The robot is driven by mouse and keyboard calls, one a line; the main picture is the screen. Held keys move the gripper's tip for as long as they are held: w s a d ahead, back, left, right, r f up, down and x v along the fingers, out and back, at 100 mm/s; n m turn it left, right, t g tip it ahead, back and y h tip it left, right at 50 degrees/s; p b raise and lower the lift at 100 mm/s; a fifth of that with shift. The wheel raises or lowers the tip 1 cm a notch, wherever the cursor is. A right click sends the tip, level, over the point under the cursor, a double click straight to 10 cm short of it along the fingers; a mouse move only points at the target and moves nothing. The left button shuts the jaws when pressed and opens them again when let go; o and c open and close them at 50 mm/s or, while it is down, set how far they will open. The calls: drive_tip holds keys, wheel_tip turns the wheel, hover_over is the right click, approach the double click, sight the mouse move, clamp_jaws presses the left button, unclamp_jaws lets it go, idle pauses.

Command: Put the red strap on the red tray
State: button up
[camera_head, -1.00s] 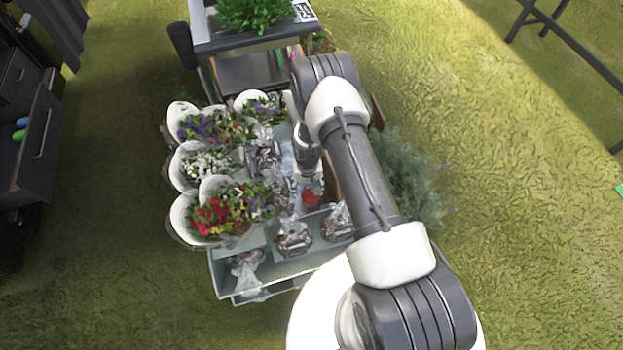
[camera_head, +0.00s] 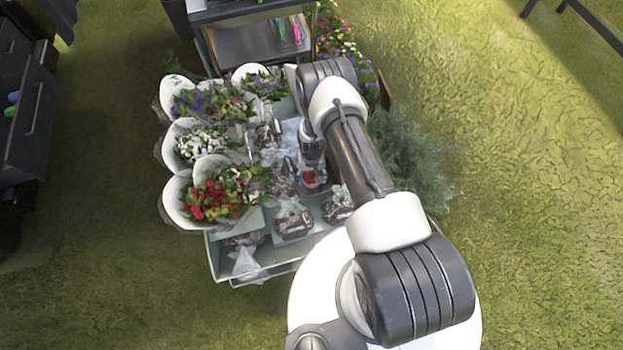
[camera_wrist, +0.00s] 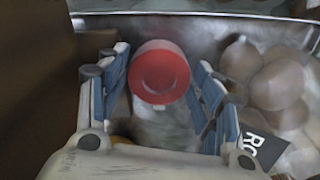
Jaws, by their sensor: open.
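The red strap looks like a round red roll (camera_wrist: 160,76). In the wrist view it sits between the two blue-padded fingers of my gripper (camera_wrist: 162,62), which are spread apart on either side of it. I cannot tell whether either finger touches it. In the head view my gripper (camera_head: 312,165) points down into the cart, with a small red patch of the strap (camera_head: 309,178) at its tip. My arm hides part of the cart. I see no red tray in either view.
A pale cart (camera_head: 222,262) holds several wrapped bouquets along its left side and bagged brown bulbs (camera_head: 293,222). In the wrist view, bulbs (camera_wrist: 277,84) lie close right of my gripper. A leafy bush (camera_head: 405,165) stands right of the cart. Grass is open farther right.

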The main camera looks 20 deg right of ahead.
drive_tip(key=c, duration=0.9)
drive_tip(key=shift+c, duration=0.2)
drive_tip(key=shift+r, duration=0.15)
